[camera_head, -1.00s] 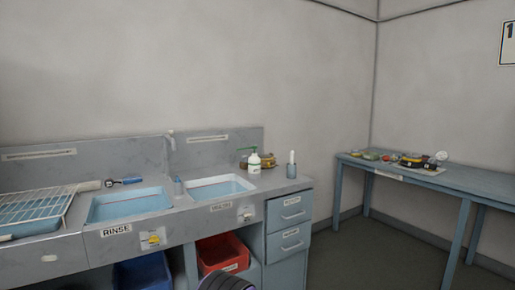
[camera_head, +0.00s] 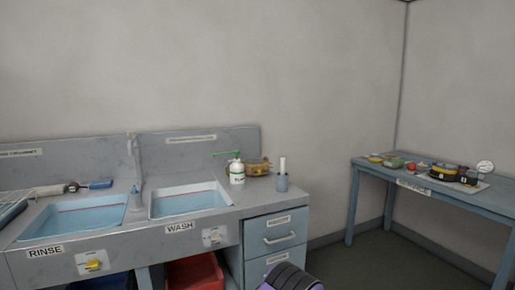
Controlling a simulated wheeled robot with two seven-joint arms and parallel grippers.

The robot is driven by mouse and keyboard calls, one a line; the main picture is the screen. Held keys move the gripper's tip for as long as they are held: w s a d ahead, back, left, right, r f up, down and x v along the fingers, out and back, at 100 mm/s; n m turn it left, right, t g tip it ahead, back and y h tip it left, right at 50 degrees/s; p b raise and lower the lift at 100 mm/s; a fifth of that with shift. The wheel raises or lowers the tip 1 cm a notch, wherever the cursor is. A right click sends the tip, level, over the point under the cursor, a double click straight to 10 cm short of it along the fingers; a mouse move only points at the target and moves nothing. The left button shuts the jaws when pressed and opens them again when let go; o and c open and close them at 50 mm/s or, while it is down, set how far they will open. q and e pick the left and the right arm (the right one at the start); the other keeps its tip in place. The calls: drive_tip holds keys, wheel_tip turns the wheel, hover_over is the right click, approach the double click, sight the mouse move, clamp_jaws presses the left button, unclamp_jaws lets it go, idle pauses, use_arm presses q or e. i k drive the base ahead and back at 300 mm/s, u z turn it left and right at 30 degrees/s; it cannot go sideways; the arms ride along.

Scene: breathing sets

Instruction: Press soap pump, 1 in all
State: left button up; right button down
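The soap pump (camera_head: 237,171) is a white bottle with a green pump head. It stands upright on the counter behind the right end of the WASH sink (camera_head: 190,201). Its label is too small to read. Neither of my grippers shows. A dark, rounded part with a purple edge at the bottom middle seems to be part of my own arm.
A grey-blue cup (camera_head: 282,183) with a white item stands right of the bottle. The RINSE sink (camera_head: 85,217) is at left. Drawers (camera_head: 275,238) are below the counter. A blue table (camera_head: 420,190) with several items stands at right.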

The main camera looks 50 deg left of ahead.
sight(236, 152)
drive_tip(key=u, duration=0.4)
drive_tip(key=i, duration=1.1)
drive_tip(key=u, duration=1.5)
drive_tip(key=i, duration=0.55)
drive_tip(key=u, duration=0.5)
